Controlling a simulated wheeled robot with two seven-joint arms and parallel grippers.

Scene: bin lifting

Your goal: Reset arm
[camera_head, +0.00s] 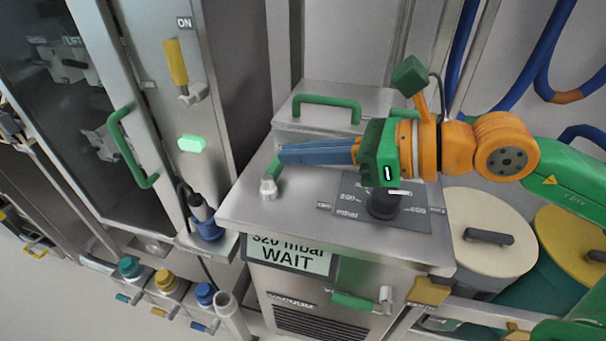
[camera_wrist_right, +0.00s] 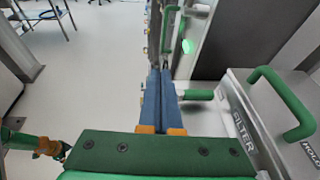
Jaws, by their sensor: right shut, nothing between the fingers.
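My right gripper (camera_head: 281,154) comes in from the right on its orange and green arm. Its long blue fingers are shut with nothing between them, and they point left over the steel vacuum cabinet (camera_head: 240,208). The fingertips are close to a small green-handled valve (camera_head: 269,186) on the cabinet top; I cannot tell whether they touch it. In the right wrist view the closed blue fingers (camera_wrist_right: 160,75) point away, with a green handle (camera_wrist_right: 199,94) just right of them. My left gripper is not in the head view; a green and orange arm part shows at the wrist view's left edge.
A green bar handle (camera_head: 327,108) stands on the filter housing behind the gripper. The cabinet display (camera_head: 290,254) reads "320 mbar WAIT". A tall glass-doored cabinet with a green handle (camera_head: 132,147) stands left. Lidded drums (camera_head: 488,212) stand right. Floor is open at lower left.

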